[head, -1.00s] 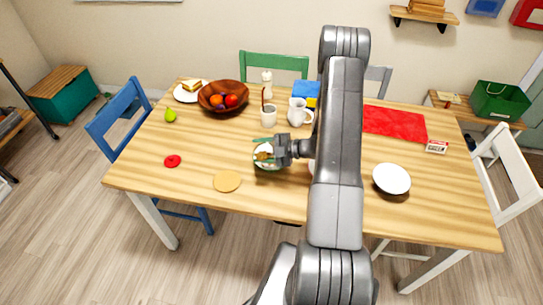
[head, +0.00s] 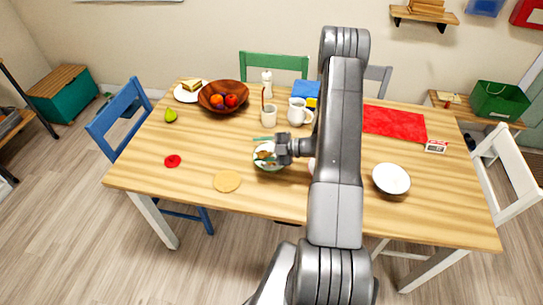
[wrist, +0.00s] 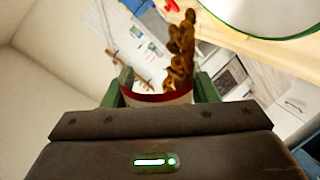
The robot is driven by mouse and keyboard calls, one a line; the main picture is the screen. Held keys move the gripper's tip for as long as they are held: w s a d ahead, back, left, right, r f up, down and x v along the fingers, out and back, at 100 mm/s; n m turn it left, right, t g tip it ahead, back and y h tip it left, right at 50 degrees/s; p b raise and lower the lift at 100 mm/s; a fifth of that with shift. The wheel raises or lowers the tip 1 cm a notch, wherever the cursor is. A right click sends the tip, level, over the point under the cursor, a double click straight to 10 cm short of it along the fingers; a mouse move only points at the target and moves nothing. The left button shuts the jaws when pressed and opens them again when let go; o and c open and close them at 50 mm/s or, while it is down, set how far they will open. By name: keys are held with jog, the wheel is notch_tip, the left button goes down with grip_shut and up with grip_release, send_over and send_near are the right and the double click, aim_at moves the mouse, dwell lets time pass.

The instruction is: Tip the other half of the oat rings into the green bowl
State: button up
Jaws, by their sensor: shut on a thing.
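My gripper (head: 266,150) is shut on a cup with a red rim (wrist: 157,98), its green fingers on either side of it. The cup is tipped, and brown oat rings (wrist: 180,55) stream past its rim in the wrist view. The green bowl (head: 270,168), pale inside with a green rim, stands on the table directly below my gripper. Its rim also shows at the upper right of the wrist view (wrist: 240,36). Brown rings show over the bowl in the head view. My gripper hides part of the bowl and most of the cup there.
A white mug (head: 298,115) and a cream cup (head: 268,116) stand just behind. A wooden fruit bowl (head: 207,110) is at the back left. A tan disc (head: 227,181) lies in front left, a white bowl (head: 391,179) right. My arm hides the table's middle.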

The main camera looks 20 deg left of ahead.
jog(key=f+b, duration=0.1)
jog(key=s+f+n+b, duration=0.1)
jog(key=b, duration=0.1)
jog(key=shift+s+t, duration=0.1)
jog(key=shift+t, duration=0.2)
jog(key=shift+s+d+r+n+t+b, duration=0.1)
jog(key=shift+s+n+t+b, duration=0.25)
jog(key=shift+n+b, duration=0.45)
jog(key=n+t+b, duration=0.1)
jog(key=n+b, duration=0.1)
jog(key=b, duration=0.3)
jog(key=s+f+n+t+b, duration=0.1)
jog(key=b, duration=0.5)
jog(key=n+t+b, duration=0.1)
jog(key=n+b, duration=0.1)
jog(key=b, duration=0.3)
jog(key=shift+s+f+n, duration=0.25)
jog(key=shift+s+n, duration=0.05)
jog(key=shift+s, duration=0.1)
